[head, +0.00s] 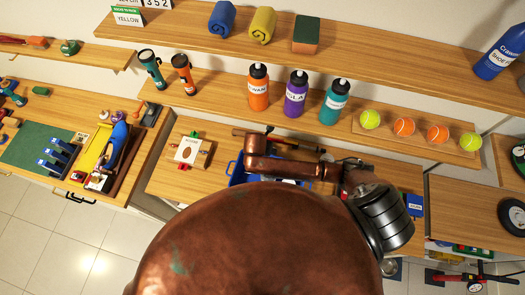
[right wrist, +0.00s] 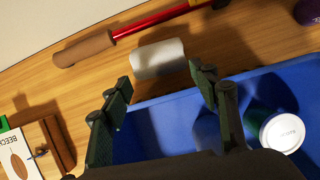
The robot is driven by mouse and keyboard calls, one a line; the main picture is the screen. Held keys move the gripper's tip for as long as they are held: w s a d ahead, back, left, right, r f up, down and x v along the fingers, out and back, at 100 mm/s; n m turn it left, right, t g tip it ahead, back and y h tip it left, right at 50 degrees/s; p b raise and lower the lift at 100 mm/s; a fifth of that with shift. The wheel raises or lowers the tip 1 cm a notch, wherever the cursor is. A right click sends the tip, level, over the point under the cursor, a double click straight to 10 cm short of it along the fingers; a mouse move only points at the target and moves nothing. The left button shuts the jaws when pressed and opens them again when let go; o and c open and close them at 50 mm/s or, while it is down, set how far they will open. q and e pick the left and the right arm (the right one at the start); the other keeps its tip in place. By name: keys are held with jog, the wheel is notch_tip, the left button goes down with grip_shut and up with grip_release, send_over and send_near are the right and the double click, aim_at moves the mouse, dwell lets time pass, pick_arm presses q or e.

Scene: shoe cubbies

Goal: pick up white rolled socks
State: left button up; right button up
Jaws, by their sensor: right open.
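The white roll (right wrist: 158,58), which looks like the rolled socks, lies on the wooden shelf in the right wrist view, just beyond the blue bin (right wrist: 150,122). My right gripper (right wrist: 160,77) is open and empty. Its two dark fingers are spread to the left and right, with the roll ahead of the gap between them. I cannot tell the height of the fingers above the shelf. In the head view I cannot make out the roll, and my own copper-coloured arm covers much of that area. My left gripper is not in view.
A red rod with a brown grip (right wrist: 85,48) lies behind the roll. A white-lidded container (right wrist: 282,132) stands in the bin's right side. A wooden block with a card (right wrist: 22,155) is at left. Bottles (head: 296,93) and balls (head: 404,127) line the shelf above.

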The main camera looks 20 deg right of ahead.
jog(key=o, duration=0.3)
jog(key=x, duration=0.3)
jog(key=o, duration=0.3)
jog(key=shift+w+d+f, duration=0.1)
jog(key=shift+w+f, duration=0.05)
jog(key=shift+f, duration=0.35)
jog(key=shift+o, duration=0.3)
jog(key=shift+p+x, duration=0.35)
jog(key=shift+x, duration=2.25)
jog(key=shift+c, duration=0.5)
jog(key=c, duration=1.1)
